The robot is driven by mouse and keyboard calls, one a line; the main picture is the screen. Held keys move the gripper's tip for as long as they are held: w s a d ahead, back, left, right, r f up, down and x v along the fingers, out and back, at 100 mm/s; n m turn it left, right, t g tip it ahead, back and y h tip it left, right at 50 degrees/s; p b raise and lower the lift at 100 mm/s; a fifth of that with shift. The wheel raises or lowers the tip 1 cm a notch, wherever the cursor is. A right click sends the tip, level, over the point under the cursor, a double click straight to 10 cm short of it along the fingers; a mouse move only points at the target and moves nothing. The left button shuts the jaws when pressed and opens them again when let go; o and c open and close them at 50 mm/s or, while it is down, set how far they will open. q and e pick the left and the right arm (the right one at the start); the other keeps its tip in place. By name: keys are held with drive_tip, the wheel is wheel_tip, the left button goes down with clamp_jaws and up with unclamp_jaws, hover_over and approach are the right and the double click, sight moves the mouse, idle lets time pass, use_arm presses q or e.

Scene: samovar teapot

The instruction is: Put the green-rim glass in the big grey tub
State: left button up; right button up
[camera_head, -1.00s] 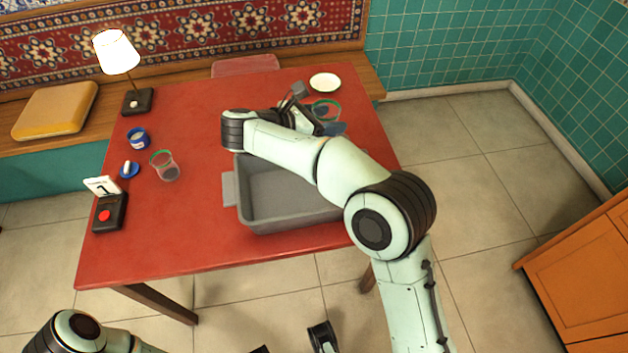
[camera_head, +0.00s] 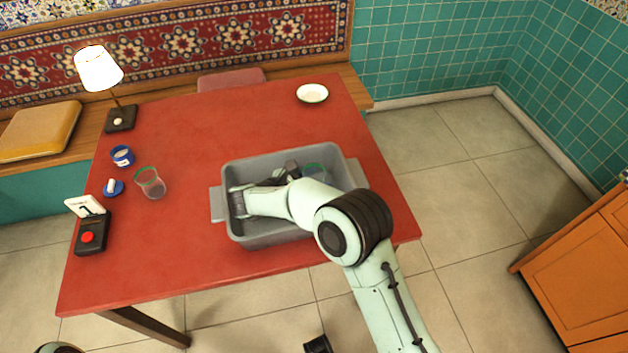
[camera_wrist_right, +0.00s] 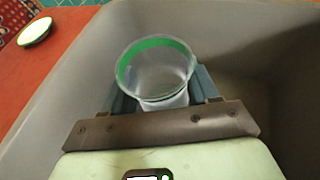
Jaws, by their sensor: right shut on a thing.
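The big grey tub (camera_head: 262,240) stands on the front right part of the red table. My right gripper (camera_head: 298,172) is inside or just over the tub and is shut on a green-rim glass (camera_head: 314,170). In the right wrist view the glass (camera_wrist_right: 158,70) is upright between the fingers, with the tub's walls (camera_wrist_right: 75,85) around it. I cannot tell whether the glass touches the tub floor. A second glass with a green rim (camera_head: 150,183) stands on the left of the table. My left gripper is out of view.
A white dish (camera_head: 312,93) lies at the table's back right. A lamp (camera_head: 118,116), a blue tub-shaped cup (camera_head: 122,156), a small blue dish (camera_head: 113,188) and a black box with a red button (camera_head: 92,236) line the left side. The table's middle is clear.

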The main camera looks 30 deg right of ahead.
drive_tip(key=shift+f, duration=0.2)
drive_tip(key=o, duration=1.1)
drive_tip(key=shift+f, duration=0.1)
drive_tip(key=shift+a+r, duration=0.2)
drive_tip(key=shift+r, duration=0.1)
drive_tip(key=v, duration=1.1)
drive_tip(key=shift+s+a+p, duration=0.1)
drive_tip(key=shift+a+p, duration=0.15)
drive_tip(key=shift+p, duration=0.05)
